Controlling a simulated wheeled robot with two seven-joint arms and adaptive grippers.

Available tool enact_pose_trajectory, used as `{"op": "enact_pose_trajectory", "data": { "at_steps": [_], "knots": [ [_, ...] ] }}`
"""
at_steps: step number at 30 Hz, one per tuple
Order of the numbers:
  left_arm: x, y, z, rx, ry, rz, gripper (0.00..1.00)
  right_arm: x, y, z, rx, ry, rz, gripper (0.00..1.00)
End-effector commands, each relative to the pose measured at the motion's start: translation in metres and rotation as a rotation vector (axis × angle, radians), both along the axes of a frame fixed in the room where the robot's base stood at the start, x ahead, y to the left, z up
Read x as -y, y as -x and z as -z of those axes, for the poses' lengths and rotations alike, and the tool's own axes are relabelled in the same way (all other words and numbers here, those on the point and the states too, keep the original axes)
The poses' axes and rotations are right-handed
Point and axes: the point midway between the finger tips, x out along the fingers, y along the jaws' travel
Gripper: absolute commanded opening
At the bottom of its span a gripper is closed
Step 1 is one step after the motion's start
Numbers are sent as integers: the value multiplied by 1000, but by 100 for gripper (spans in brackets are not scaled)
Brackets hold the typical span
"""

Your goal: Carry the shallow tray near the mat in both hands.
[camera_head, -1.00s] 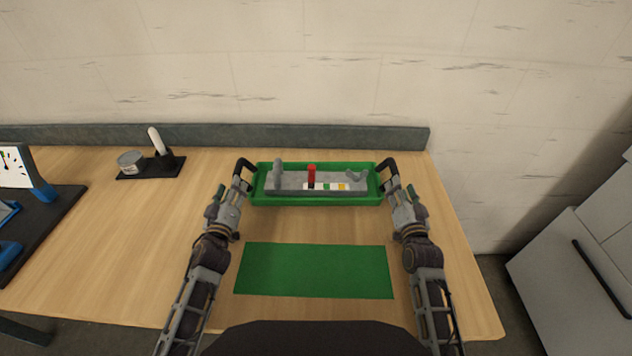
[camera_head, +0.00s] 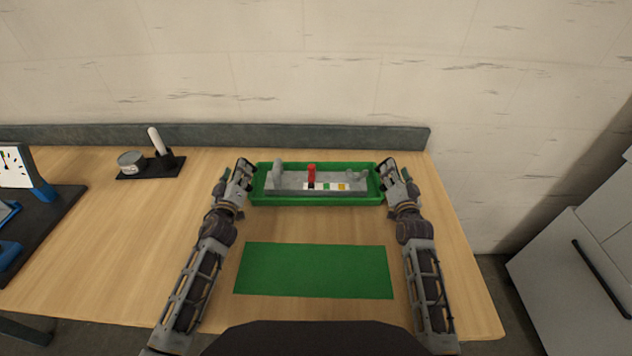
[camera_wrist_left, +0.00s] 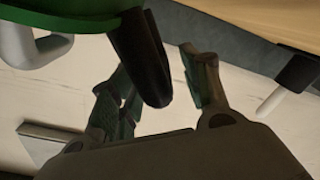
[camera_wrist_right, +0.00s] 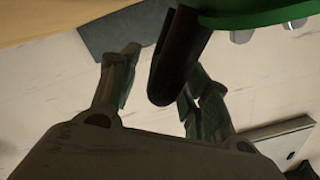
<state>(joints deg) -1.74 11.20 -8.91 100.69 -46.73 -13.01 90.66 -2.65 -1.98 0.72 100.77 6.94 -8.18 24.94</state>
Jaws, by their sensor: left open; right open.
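The shallow green tray (camera_head: 315,200) stands on the table behind the green mat (camera_head: 315,271), apart from it. It carries a grey fixture and small parts. My left gripper (camera_head: 243,174) is at the tray's left end and my right gripper (camera_head: 388,174) at its right end; they hide most of the handles in the head view. In the left wrist view, a black handle (camera_wrist_left: 140,60) reaches between the open fingers. In the right wrist view, the other black handle (camera_wrist_right: 178,60) also lies between open fingers. I see neither gripper closed on its handle.
A red part (camera_head: 311,172) stands up in the tray. To the left are a black holder (camera_head: 150,172) with a tin (camera_head: 131,162) and a dark board (camera_head: 38,225) with a dial. A low backboard (camera_head: 330,137) runs behind the tray. The mat is bare.

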Motion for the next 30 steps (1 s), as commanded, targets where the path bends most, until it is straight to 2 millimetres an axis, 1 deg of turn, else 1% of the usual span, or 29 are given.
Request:
{"op": "enact_pose_trajectory", "data": {
  "at_steps": [6, 12, 25, 26, 30],
  "knots": [
    [0, -17, -1, 1, 1, 1, 47, 0, -16, 0, 0, 0, 0, 47],
    [0, -26, -1, 1, -1, 1, 47, 0, -26, 0, 0, 0, 0, 47],
    [0, -29, 0, 0, 0, 0, 47, 0, -29, 0, 0, 0, 0, 47],
    [0, -29, 0, 0, 0, 0, 44, 0, -29, 0, 0, 0, 0, 44],
    [0, -29, 0, 0, 0, 0, 26, 0, -29, 0, 0, 0, 0, 26]
  ]
}}
